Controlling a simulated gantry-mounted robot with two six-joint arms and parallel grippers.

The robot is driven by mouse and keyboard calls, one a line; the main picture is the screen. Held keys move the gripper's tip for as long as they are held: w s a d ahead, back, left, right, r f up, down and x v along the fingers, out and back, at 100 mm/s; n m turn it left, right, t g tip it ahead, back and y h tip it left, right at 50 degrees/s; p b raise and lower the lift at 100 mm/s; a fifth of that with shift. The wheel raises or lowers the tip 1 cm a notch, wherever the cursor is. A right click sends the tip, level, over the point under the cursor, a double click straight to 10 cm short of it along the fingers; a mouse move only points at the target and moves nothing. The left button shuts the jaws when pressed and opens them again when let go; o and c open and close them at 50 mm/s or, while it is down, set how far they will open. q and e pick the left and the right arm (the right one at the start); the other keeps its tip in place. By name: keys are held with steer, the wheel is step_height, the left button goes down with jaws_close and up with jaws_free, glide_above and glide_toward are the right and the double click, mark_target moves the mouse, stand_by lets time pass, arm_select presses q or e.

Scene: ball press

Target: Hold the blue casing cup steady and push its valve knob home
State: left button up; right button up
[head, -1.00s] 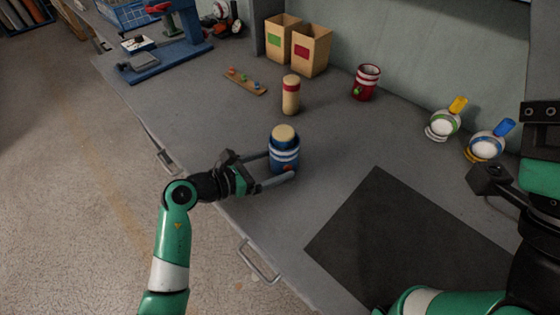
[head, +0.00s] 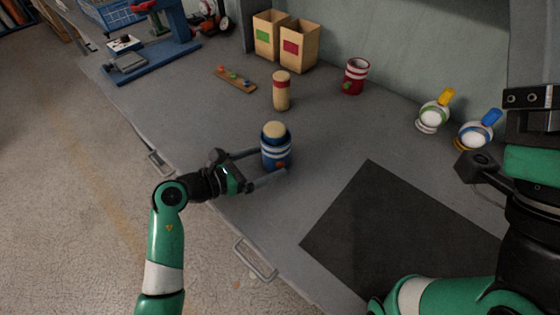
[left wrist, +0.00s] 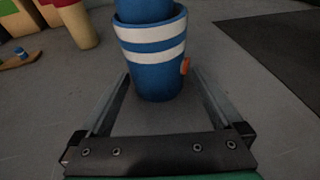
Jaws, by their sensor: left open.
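The blue casing cup (head: 276,156) has white bands and stands upright on the grey bench. A tan-topped blue cylinder (head: 274,130) sits in its mouth. The orange-red valve knob (head: 281,166) sticks out of the cup's side; it shows at the cup's right side in the left wrist view (left wrist: 185,66). My left gripper (head: 273,161) is open, its two fingers reaching on either side of the cup low down. In the left wrist view a gap shows beside each finger. My right gripper's dark body (head: 530,98) is at the right edge; its fingers cannot be made out.
A tan cylinder with a red band (head: 281,92), a red cup (head: 355,77) and a small peg board (head: 235,79) stand behind. Two cartons (head: 298,48) are at the back. A dark mat (head: 390,225) lies clear in front.

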arm_select(q)
steer(key=v, duration=1.1)
steer(key=shift+s+a+r, duration=0.15)
steer(key=shift+s+a, duration=0.05)
